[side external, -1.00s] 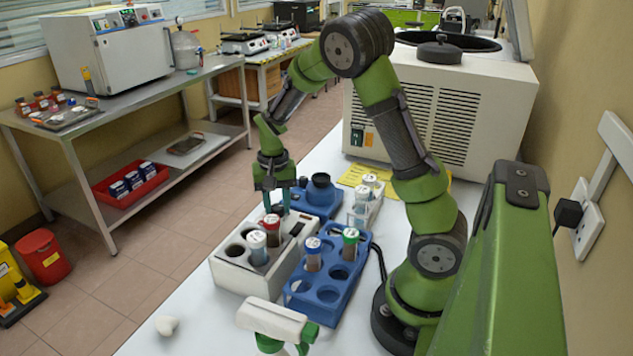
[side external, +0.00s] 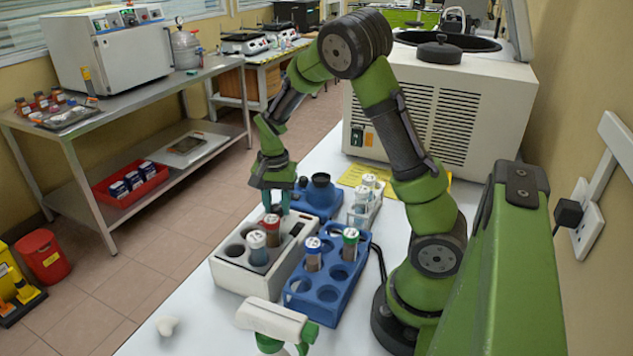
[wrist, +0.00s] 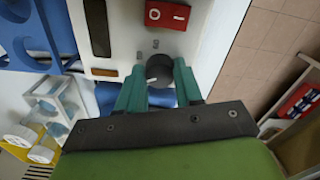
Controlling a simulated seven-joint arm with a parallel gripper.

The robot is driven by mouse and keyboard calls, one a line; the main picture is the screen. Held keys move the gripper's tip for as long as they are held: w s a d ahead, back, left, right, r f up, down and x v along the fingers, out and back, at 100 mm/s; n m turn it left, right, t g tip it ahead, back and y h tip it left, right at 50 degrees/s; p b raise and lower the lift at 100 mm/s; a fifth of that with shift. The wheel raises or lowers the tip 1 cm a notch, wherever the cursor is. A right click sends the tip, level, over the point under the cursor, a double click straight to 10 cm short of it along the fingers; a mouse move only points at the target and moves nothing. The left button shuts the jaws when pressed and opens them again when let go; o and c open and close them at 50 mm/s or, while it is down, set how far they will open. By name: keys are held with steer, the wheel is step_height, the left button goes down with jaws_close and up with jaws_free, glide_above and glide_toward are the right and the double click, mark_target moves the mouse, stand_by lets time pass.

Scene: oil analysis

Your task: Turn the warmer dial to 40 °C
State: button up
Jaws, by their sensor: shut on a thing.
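The warmer (side external: 236,280) is a white block on the bench with round wells in its top. In the wrist view its panel (wrist: 190,45) shows a red switch (wrist: 168,14), a dark display slot (wrist: 97,27) and a dark round dial (wrist: 160,69) with a pale mark. My gripper (side external: 276,208) points down at the warmer's far end. In the wrist view the teal fingers of my gripper (wrist: 160,85) stand on either side of the dial and are shut on it. The temperature reading is too small to read.
Capped tubes (side external: 257,247) stand in the warmer. A blue rack (side external: 328,290) with tubes is close on its right. A blue device (side external: 320,195) and a clear holder (side external: 364,205) are behind.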

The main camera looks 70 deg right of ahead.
mark_target(277, 206)
steer(key=o, duration=1)
steer(key=shift+o, duration=0.2)
steer(key=shift+r, duration=0.1)
step_height(277, 206, up, 17)
